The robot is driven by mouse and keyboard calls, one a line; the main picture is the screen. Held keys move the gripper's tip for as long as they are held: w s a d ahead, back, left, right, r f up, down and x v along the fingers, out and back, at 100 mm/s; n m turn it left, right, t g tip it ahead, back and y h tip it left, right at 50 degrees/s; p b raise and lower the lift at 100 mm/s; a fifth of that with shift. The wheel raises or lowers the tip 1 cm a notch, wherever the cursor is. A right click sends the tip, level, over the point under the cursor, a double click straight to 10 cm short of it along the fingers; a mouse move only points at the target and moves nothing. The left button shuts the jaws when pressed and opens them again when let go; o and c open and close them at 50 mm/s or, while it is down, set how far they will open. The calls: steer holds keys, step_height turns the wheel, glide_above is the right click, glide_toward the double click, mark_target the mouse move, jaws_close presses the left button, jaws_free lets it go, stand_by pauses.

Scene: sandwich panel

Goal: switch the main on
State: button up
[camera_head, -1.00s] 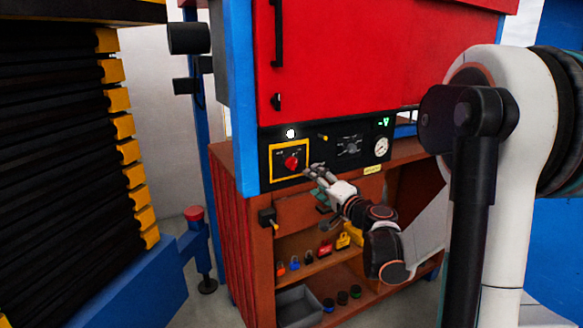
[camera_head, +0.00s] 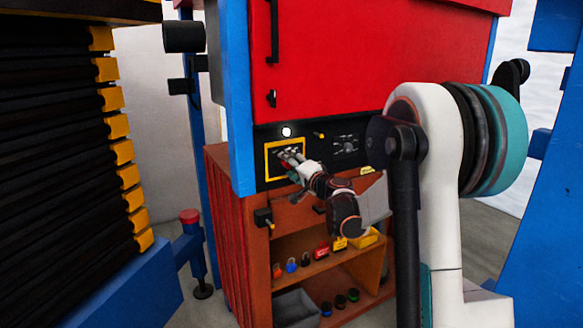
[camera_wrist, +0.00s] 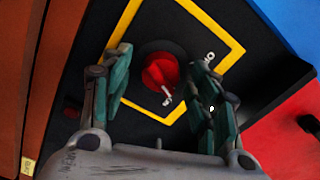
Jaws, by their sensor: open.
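The main switch is a red rotary knob (camera_wrist: 163,75) on a black round base, inside a yellow square frame (camera_wrist: 235,47) on the black panel. In the wrist view the knob lies between my two green-padded fingers, a little beyond their tips. My gripper (camera_wrist: 160,85) is open, with one finger on each side of the knob; I cannot tell whether either finger touches it. In the head view my gripper (camera_head: 288,160) is in front of the yellow frame (camera_head: 267,163) and hides most of the knob.
The black panel also bears a white lamp (camera_head: 287,132), a small yellow switch (camera_head: 319,135) and a dial (camera_head: 346,145). A red door (camera_head: 335,75) is above. Shelves below hold padlocks (camera_head: 291,265) and a grey bin (camera_head: 297,308). A blue post (camera_head: 237,95) stands at the left.

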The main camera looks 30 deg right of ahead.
steer(key=shift+w, duration=0.1)
steer(key=c, duration=1.1)
steer(key=shift+m+p, duration=0.45)
steer(key=shift+m, duration=1.85)
steer(key=o, duration=1.1)
